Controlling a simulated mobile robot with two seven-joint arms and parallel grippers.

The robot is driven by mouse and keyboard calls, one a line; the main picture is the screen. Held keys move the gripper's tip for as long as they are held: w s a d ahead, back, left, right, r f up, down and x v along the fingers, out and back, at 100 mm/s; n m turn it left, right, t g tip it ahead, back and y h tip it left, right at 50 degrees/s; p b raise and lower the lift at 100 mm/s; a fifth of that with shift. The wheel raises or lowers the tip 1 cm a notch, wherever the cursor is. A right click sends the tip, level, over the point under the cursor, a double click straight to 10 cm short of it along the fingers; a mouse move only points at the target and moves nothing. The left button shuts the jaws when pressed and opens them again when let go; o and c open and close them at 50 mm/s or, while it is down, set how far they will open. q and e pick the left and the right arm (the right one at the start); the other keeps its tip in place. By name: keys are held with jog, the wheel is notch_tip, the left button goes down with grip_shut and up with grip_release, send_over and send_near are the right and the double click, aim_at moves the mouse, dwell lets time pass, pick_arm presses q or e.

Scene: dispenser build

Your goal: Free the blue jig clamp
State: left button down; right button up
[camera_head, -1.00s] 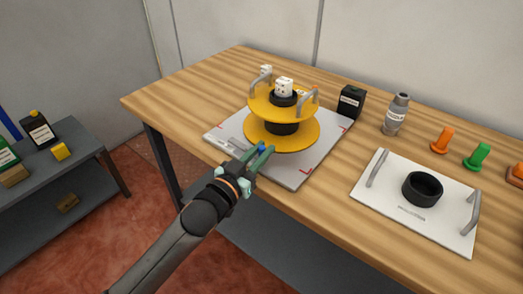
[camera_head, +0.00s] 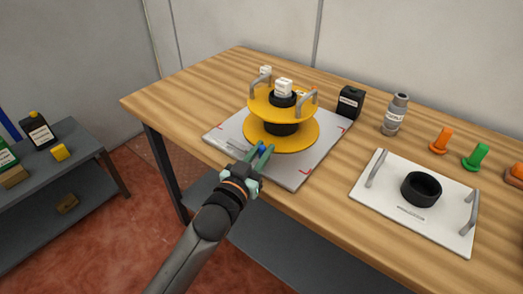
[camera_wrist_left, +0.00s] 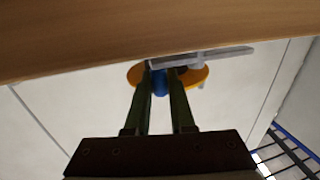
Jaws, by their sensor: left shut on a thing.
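The blue jig clamp (camera_head: 261,149) shows as a small blue piece at the front edge of the white jig plate (camera_head: 294,179). My left gripper (camera_head: 261,153) reaches in from the front, its green fingers shut on the blue clamp. In the left wrist view the blue clamp (camera_wrist_left: 160,83) sits between the two fingers, which partly hide it. The yellow two-disc assembly (camera_head: 281,134) stands upright on the plate just behind the fingertips, with grey handles and a white-topped black hub. My right gripper is not in view.
A white tray (camera_head: 395,216) with grey handles and a black ring (camera_head: 421,188) lies to the right. A black box (camera_head: 350,102), a grey bottle (camera_head: 395,114), and orange (camera_head: 439,143) and green (camera_head: 476,156) pegs stand behind it. A dark shelf (camera_head: 85,160) is at the left.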

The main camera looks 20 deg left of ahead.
pick_arm(q)
jog(key=shift+w+r, duration=0.1)
jog(key=c, duration=0.8)
grip_release()
jog(key=shift+o, duration=0.2)
jog(key=shift+s, duration=0.45)
jog(key=s+a, duration=0.1)
jog(key=s, duration=1)
jog(key=shift+s+a+p, duration=0.25)
jog(key=shift+a+p, duration=0.1)
